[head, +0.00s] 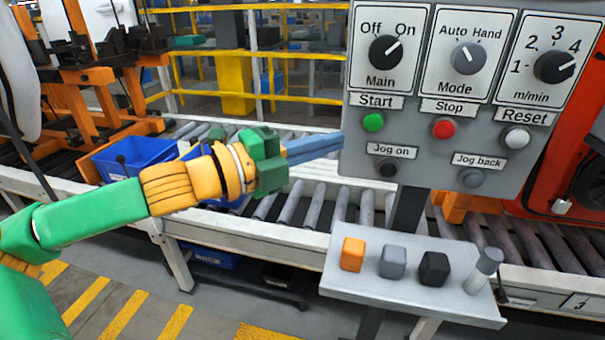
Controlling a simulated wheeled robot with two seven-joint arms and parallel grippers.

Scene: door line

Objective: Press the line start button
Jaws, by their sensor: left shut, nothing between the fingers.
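The green start button (373,122) is on the grey control panel (424,152), under the label "Start". My left gripper (341,138) is shut and empty. Its blue fingers point right, with their tips by the panel's left edge, to the left of and slightly below the green button. In this view the tips do not cover the button; I cannot tell how far they are from the panel in depth. The red stop button (443,128) and white reset button (516,137) are further right. My right gripper is not in view.
Black "Jog on" (388,168) and grey "Jog back" (471,178) buttons sit below. Three knobs are above, the main one (386,51) nearest. A small shelf (400,288) with blocks stands below the panel. A roller conveyor (290,205) with a blue bin (125,160) runs behind.

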